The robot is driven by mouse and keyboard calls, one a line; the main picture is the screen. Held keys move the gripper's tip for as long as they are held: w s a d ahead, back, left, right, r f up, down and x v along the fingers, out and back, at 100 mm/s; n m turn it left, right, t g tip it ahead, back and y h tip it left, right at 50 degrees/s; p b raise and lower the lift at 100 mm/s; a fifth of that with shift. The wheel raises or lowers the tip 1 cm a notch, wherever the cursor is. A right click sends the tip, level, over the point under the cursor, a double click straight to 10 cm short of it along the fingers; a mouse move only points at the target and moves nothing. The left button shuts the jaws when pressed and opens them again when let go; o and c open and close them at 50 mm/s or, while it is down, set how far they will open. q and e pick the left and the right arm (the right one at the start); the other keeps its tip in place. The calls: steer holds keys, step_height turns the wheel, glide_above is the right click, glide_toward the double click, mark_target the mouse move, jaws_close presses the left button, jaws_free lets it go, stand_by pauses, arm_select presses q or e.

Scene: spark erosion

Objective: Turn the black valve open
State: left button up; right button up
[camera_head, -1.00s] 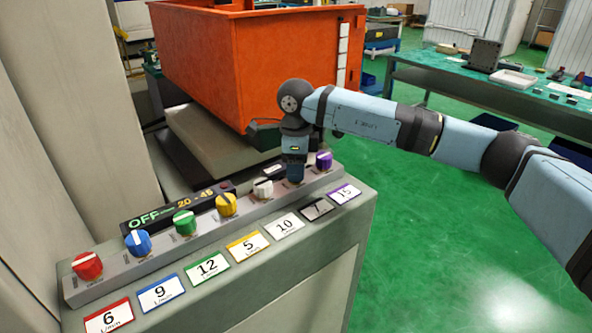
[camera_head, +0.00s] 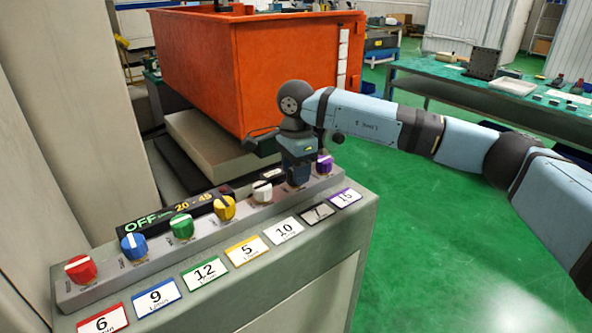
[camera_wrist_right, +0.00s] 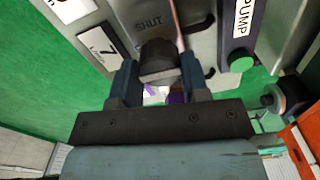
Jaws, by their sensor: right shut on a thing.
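The black valve (camera_wrist_right: 158,60) is a dark knob on the grey panel, near the printed word SHUT in the right wrist view. My right gripper (camera_wrist_right: 160,75) is shut on it, with one finger on each side. In the head view my right gripper (camera_head: 298,182) points down onto the panel between the white knob (camera_head: 262,191) and the purple knob (camera_head: 324,165), and it hides the black valve. The black-framed label 7 (camera_head: 318,212) lies in front of it. My left gripper is not in view.
Red (camera_head: 81,270), blue (camera_head: 134,246), green (camera_head: 182,226) and yellow (camera_head: 224,208) knobs stand along the same panel. A green button (camera_wrist_right: 241,61) sits beside the PUMP label. An orange tank (camera_head: 200,70) stands behind. Green floor lies open to the right.

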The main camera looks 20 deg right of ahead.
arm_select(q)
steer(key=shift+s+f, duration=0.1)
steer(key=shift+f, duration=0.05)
arm_select(e)
steer(key=shift+r, duration=0.1)
steer(key=o, duration=0.9)
steer(key=shift+o, duration=0.2)
arm_select(q)
steer(key=shift+p, duration=0.35)
arm_select(e)
step_height(320, 180, up, 14)
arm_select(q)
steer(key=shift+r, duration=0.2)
arm_select(e)
steer(key=shift+s+f, duration=0.1)
steer(key=shift+f, duration=0.1)
